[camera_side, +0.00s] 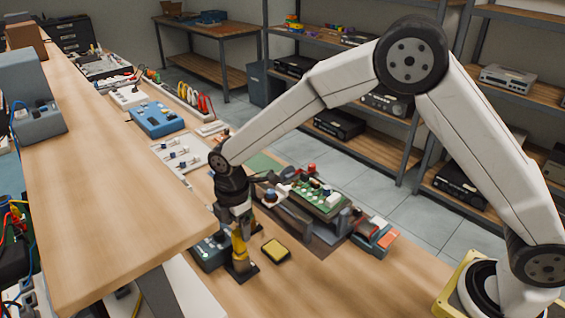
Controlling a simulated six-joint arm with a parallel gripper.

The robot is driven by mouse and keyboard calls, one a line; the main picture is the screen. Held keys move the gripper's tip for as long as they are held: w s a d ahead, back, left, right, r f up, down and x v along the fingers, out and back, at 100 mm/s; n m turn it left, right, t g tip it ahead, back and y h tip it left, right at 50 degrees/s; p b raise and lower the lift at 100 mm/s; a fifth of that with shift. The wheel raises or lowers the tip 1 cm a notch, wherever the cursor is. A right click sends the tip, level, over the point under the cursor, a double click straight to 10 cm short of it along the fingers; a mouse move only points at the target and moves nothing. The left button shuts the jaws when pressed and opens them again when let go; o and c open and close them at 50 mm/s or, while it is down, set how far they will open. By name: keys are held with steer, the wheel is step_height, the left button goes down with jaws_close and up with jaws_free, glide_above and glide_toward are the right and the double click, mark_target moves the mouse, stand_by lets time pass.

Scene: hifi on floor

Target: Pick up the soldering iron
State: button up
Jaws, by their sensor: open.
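My gripper (238,222) points down at the end of the arm, at lower centre left, and is open. Right below it is a yellow upright piece (239,248) on a small dark base, which looks like the soldering iron or its stand. The gripper overlaps its top, so I cannot tell whether the fingers are around it or just above it. A yellow sponge (275,250) in a dark tray lies just right of it. The iron's tip and cord cannot be made out.
A dark blue-grey box (210,252) is close on the left. A raised wooden shelf (110,190) fills the left. The bench front at right is clear.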

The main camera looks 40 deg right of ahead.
mark_target(240, 250)
steer(key=shift+f, duration=2.55)
jaws_close()
